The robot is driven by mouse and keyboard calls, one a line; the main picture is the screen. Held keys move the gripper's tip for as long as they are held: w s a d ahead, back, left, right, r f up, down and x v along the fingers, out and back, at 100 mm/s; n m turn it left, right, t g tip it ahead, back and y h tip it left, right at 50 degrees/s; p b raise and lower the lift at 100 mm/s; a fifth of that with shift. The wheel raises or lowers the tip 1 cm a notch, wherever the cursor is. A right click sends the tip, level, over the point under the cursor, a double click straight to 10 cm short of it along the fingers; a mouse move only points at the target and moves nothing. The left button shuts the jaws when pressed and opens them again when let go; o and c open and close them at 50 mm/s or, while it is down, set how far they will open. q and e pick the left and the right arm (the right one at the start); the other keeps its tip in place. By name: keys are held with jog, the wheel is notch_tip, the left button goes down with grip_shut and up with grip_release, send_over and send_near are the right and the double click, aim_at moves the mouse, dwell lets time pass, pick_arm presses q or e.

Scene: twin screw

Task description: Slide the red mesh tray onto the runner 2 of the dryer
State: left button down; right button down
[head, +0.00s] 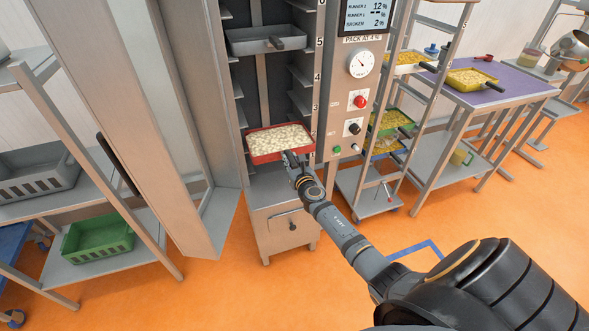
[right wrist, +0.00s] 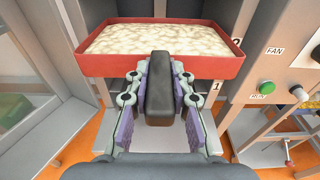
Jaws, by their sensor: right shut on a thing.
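The red mesh tray (head: 262,157), full of pale pieces, is level at the lower part of the dryer's (head: 262,70) opening. It also shows in the right wrist view (right wrist: 110,66), below the label 2 and above the label 1 on the right post. My right gripper (head: 291,158) is shut on the tray's dark handle (right wrist: 159,95), at the tray's near side. The far end of the tray and the runner 2 under it are hidden, so I cannot tell whether it rests on the runner. My left gripper is not in view.
A grey tray (head: 265,40) sits higher in the dryer, near label 5. The dryer's open door (head: 165,110) stands at left. The control panel (head: 358,90) is close on the right. A rack with yellow and green trays (head: 388,125) and a purple-topped table (head: 505,92) stand farther right.

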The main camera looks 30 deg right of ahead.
aim_at(281, 149)
jog(key=b+x, duration=0.2)
jog(key=x, duration=0.1)
jog(key=b+x, duration=0.2)
jog(key=x, duration=0.2)
jog(key=r+b+x, duration=0.1)
jog(key=b+x, duration=0.1)
jog(key=x, duration=0.2)
jog(key=shift+w, duration=0.1)
jog(key=shift+w+d+r+b, duration=0.15)
jog(key=shift+w+b, duration=0.25)
jog(key=shift+w, duration=0.15)
jog(key=shift+w+r, duration=0.1)
jog(key=shift+w, duration=0.05)
jog(key=shift+f+b, duration=0.4)
jog(key=c, duration=1.1)
grip_release()
